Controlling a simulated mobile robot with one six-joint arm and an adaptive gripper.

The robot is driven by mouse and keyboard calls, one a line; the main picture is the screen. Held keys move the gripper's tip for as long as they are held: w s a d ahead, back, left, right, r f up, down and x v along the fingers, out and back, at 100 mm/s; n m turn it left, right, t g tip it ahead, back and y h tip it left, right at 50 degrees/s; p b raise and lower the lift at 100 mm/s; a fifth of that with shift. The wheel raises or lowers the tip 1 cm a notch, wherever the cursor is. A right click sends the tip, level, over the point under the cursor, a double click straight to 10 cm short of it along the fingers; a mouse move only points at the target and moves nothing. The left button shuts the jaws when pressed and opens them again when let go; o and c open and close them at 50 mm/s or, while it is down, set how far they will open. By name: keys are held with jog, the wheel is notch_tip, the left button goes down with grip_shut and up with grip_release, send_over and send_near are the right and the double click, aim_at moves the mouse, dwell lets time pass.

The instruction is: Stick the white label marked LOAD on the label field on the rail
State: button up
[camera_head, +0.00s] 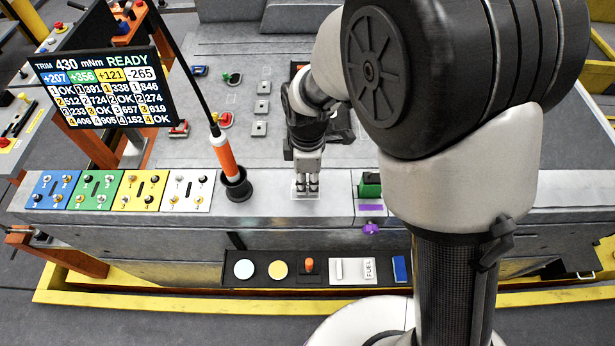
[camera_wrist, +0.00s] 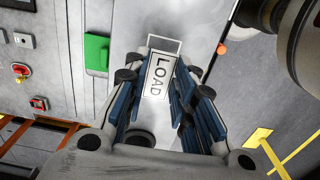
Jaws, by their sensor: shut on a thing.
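My gripper (camera_head: 307,187) points down over the grey rail (camera_head: 275,205) in the head view. In the wrist view, my gripper (camera_wrist: 160,100) is shut on the white label (camera_wrist: 157,76), which reads LOAD in black within a dark border. The label lies lengthwise between the blue-padded fingers. A pale outlined label field (camera_wrist: 165,42) shows on the rail just beyond the label's far end. In the head view, a pale outline of the field (camera_head: 306,196) shows around the fingertips. I cannot tell whether the label touches the rail.
An orange-handled tool stands in a black holder (camera_head: 238,188) left of my gripper. A green block (camera_head: 369,185) is close on the right. Coloured panels (camera_head: 95,190) line the rail at left. A dark tray (camera_head: 240,281) in front holds discs and a FUEL plate (camera_head: 370,268).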

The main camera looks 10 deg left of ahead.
aim_at(308, 184)
jog(key=shift+f, duration=0.1)
jog(key=shift+f+b, duration=0.8)
jog(key=shift+f, duration=0.25)
jog(key=shift+f, duration=0.15)
jog(key=shift+f+b, duration=0.3)
dwell(0.3)
jog(key=o, duration=0.7)
jog(key=shift+o, duration=0.2)
